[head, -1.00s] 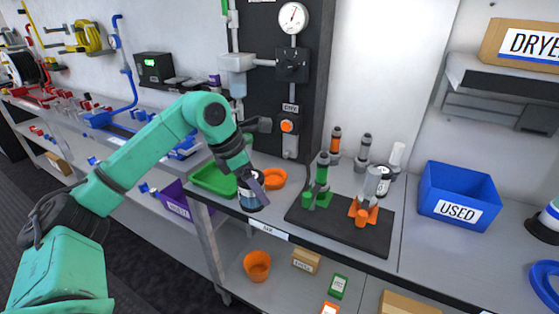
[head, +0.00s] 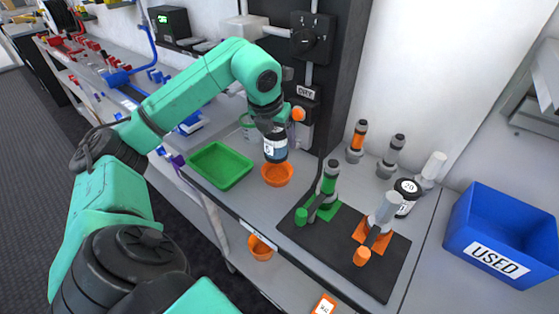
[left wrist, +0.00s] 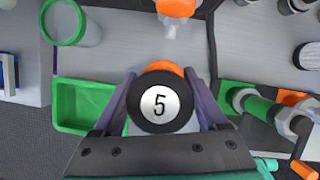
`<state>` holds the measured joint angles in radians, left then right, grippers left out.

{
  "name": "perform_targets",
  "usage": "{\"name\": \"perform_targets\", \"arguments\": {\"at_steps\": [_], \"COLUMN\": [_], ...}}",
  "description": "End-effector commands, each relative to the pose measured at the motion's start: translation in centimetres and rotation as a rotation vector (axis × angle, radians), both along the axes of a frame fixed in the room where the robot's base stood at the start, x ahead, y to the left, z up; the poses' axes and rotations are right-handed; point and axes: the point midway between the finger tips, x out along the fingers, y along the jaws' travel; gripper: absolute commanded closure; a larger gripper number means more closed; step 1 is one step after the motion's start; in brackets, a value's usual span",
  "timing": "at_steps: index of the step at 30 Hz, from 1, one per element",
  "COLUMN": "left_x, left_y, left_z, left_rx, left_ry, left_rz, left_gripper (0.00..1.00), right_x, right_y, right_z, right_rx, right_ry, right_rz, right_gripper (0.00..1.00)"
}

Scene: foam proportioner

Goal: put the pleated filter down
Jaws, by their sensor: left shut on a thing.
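The pleated filter (head: 275,150) is a dark cylinder with a pale label band. Its round top, marked 5, shows in the left wrist view (left wrist: 160,103). My left gripper (head: 271,131) is shut on it, with a finger on either side, and holds it roughly upright. In the head view the filter overlaps the back of an orange bowl (head: 277,177) on the bench; a small gap or contact between them cannot be told. In the left wrist view the orange bowl (left wrist: 165,67) peeks out behind the filter. My right gripper is not in view.
A green tray (head: 221,166) lies left of the bowl. A black mat (head: 337,244) to the right carries green and orange housings. A filter marked 20 (head: 406,196), several upright cylinders and a blue USED bin (head: 502,235) stand farther right.

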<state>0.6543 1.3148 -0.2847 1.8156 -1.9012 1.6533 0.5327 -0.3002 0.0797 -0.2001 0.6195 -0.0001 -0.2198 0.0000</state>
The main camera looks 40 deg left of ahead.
Motion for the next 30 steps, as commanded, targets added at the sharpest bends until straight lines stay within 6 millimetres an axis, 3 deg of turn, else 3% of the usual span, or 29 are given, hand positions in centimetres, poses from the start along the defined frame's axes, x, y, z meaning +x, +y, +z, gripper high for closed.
{"name": "perform_targets", "arguments": {"at_steps": [1,9,17,18,19,26,30], "left_x": [-0.1,-0.1,-0.1,-0.1,-0.1,0.0,-0.4], "left_y": [0.1,0.0,-0.1,-0.1,-0.1,0.0,-0.1], "left_z": [-1.6,-6.1,-7.1,-7.1,-7.1,-6.9,-5.7], "left_rx": [0.003,0.001,-0.001,-0.002,-0.002,-0.001,0.001], "left_ry": [0.006,0.003,0.003,0.004,0.004,0.001,-0.005], "left_rz": [0.001,0.0,-0.001,-0.001,-0.001,-0.001,0.0], "left_gripper": [0.94,0.94,0.94,0.09,0.0,0.0,0.0], "right_x": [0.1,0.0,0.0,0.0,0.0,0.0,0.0], "right_y": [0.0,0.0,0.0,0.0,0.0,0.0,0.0], "right_z": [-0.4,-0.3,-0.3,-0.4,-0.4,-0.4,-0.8], "right_rx": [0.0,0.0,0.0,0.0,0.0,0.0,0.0], "right_ry": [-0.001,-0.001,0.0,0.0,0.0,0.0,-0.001], "right_rz": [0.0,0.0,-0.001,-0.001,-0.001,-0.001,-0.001], "right_gripper": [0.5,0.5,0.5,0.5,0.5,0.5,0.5]}}
